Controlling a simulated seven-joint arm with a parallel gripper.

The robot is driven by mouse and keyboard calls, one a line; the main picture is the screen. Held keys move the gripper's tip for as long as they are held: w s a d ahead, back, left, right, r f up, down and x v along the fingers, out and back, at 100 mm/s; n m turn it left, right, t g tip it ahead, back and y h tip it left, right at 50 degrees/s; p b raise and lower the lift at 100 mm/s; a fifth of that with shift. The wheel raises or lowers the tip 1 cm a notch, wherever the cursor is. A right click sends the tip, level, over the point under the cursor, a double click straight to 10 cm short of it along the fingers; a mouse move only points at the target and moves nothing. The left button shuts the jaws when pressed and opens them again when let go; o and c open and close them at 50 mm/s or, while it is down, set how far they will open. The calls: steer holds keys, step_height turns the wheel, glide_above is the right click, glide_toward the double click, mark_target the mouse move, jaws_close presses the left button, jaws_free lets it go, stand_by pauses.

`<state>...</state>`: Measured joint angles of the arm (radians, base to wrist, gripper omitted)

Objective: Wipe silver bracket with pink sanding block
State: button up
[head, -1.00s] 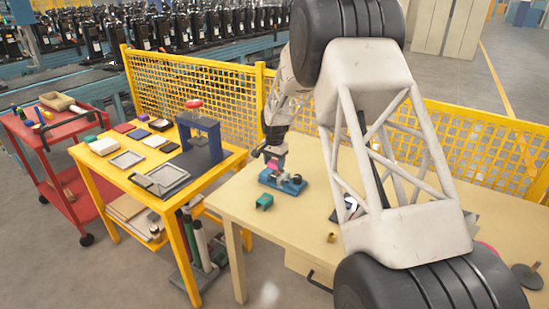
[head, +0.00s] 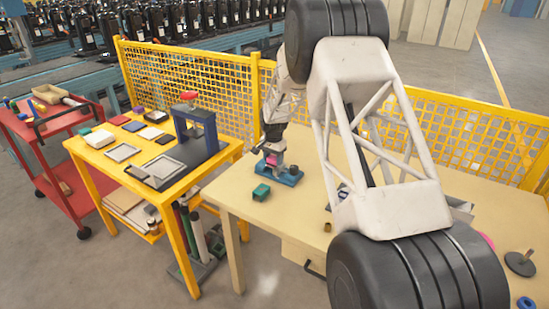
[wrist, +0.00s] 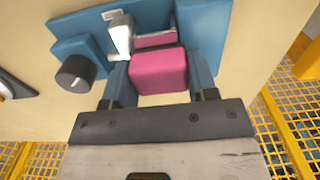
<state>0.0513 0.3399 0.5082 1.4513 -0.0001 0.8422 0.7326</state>
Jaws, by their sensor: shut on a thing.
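The pink sanding block (wrist: 158,72) is between the two fingers of my gripper (wrist: 160,84) in the wrist view, and the gripper is shut on it. The silver bracket (wrist: 120,35) stands in a blue vise-like fixture (wrist: 75,28) just beyond the block. More pink shows behind the bracket's bar; I cannot tell whether it is the same block. Block and bracket look very close; contact is unclear. In the head view my gripper (head: 272,152) is over the blue fixture (head: 287,176), with a bit of pink (head: 274,159) at its tip. The bracket is too small to tell there.
A dark knob (wrist: 76,73) sticks out beside the fixture. A yellow table (head: 85,160) with flat pads stands left. A yellow mesh fence (head: 190,80) runs behind. My arm hides part of the table.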

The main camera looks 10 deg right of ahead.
steer(key=shift+s+a+r, duration=0.1)
steer(key=shift+s+a, duration=0.25)
steer(key=shift+s+a+f, duration=0.25)
steer(key=shift+s, duration=0.05)
steer(key=shift+s+a+r, duration=0.1)
steer(key=shift+r, duration=4.2)
steer(key=shift+f, duration=0.25)
